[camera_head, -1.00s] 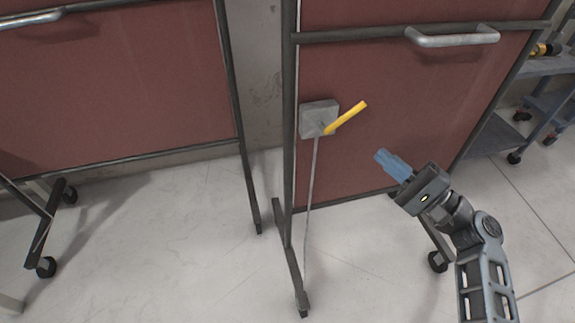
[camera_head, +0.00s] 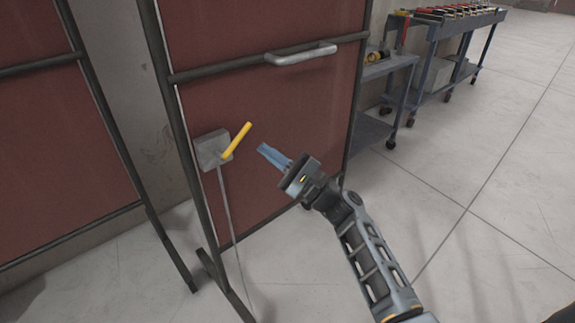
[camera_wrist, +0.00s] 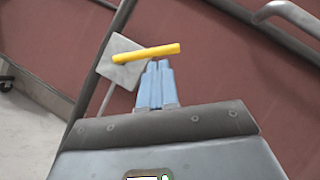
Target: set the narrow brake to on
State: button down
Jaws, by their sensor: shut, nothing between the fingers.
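The brake is a yellow lever (camera_head: 237,141) on a grey box (camera_head: 211,150) at the left edge of a narrow dark-red panel (camera_head: 265,120). The lever slants up and to the right from the box. A thin grey rod (camera_head: 228,205) runs down from the box to the frame's foot. My gripper (camera_head: 264,151), with blue fingers, is shut and empty to the right of the lever, with a gap in the head view. In the wrist view the fingertips (camera_wrist: 157,64) lie just below the lever (camera_wrist: 147,53) in the picture; I cannot tell whether they touch.
A silver handle (camera_head: 300,54) is on the panel's upper bar. Another red panel (camera_head: 50,150) stands at the left. Carts (camera_head: 385,95) with tools stand at the back right. The pale floor (camera_head: 470,215) at the right is clear.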

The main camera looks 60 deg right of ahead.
jog(key=shift+x, duration=2)
jog(key=shift+r, duration=0.15)
